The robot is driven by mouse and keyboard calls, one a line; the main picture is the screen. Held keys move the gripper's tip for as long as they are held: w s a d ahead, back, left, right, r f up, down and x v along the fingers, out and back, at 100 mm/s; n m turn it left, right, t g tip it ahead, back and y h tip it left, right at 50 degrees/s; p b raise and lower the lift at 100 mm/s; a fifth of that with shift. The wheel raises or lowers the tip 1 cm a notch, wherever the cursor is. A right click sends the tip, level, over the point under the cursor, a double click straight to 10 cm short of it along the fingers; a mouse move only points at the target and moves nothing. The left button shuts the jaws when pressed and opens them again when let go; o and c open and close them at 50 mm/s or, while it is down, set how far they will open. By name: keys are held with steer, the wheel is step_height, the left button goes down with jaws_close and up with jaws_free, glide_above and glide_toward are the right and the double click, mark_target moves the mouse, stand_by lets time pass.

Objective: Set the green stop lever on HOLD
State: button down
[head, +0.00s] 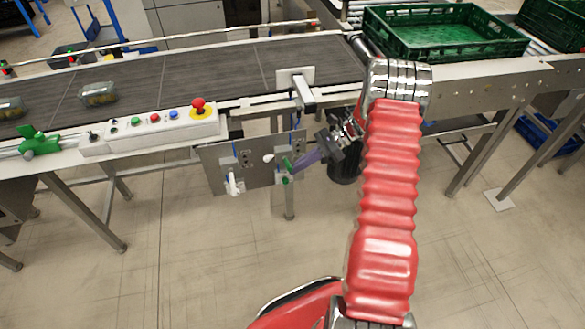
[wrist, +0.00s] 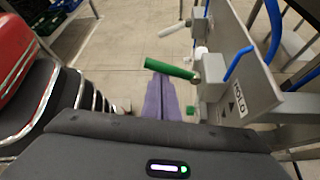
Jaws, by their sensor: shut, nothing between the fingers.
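The green stop lever (wrist: 170,67) shows in the wrist view as a green bar sticking out from a pale hub on the grey panel (wrist: 228,62). A HOLD label (wrist: 240,101) with a small arrow is on that panel. My gripper (wrist: 161,78) has purple fingers that are shut and empty. Their tips are right at the green bar; I cannot tell whether they touch it. In the head view my gripper (head: 292,168) is at the right part of the panel (head: 257,175), beside the green lever (head: 287,163), which is small and partly hidden there.
A white lever (head: 233,183) is on the panel's left part. Above is the conveyor (head: 190,75) with a button box (head: 150,132) and red stop knob (head: 198,105). A blue cable (wrist: 262,40) loops by the panel. A green crate (head: 440,52) stands at the right. Open floor lies below.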

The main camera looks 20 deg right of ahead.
steer(key=shift+r, duration=0.1)
stand_by(0.3)
step_height(320, 180, down, 4)
steer(key=s, duration=0.2)
steer(key=v, duration=1)
steer(key=shift+w+d, duration=0.35)
steer(key=shift+w, duration=0.3)
